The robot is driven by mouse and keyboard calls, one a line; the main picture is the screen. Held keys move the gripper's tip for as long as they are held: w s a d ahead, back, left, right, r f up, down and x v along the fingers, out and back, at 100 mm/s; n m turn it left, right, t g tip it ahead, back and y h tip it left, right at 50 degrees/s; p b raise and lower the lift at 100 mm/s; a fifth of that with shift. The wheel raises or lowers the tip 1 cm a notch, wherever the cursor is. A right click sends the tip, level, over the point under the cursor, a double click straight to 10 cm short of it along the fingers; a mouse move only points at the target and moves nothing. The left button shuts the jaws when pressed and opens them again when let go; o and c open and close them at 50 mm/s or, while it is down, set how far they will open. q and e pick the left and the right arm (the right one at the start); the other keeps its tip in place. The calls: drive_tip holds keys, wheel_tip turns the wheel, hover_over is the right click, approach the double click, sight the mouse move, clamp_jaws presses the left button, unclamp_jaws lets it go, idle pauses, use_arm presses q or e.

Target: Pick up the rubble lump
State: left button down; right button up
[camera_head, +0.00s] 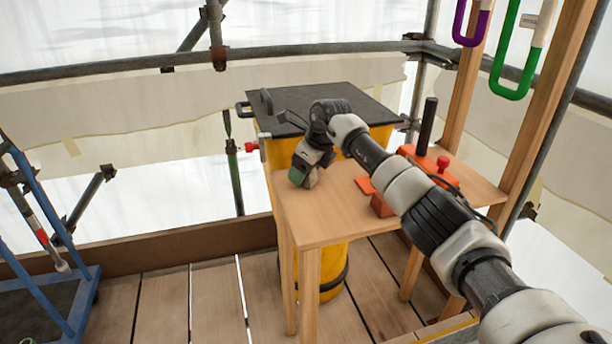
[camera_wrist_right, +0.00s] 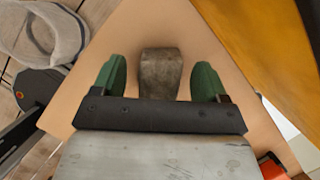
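The rubble lump (camera_wrist_right: 160,72) is a small grey-brown block on the light wooden table top (camera_head: 335,222). My right gripper (camera_wrist_right: 160,80) is open above the table, with its green fingers on either side of the lump. A gap shows between the lump and each finger. In the head view my right gripper (camera_head: 303,177) points down at the table's left end and hides the lump. My left gripper is not in view.
A yellow bin with a black lid (camera_head: 345,100) stands behind the table. An orange tool with a black handle (camera_head: 427,128) is on the table's right side. A blue frame (camera_head: 40,215) stands at left. Green and purple hooks (camera_head: 512,80) hang at upper right.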

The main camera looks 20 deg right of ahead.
drive_tip(key=c, duration=0.9)
drive_tip(key=shift+c, duration=0.4)
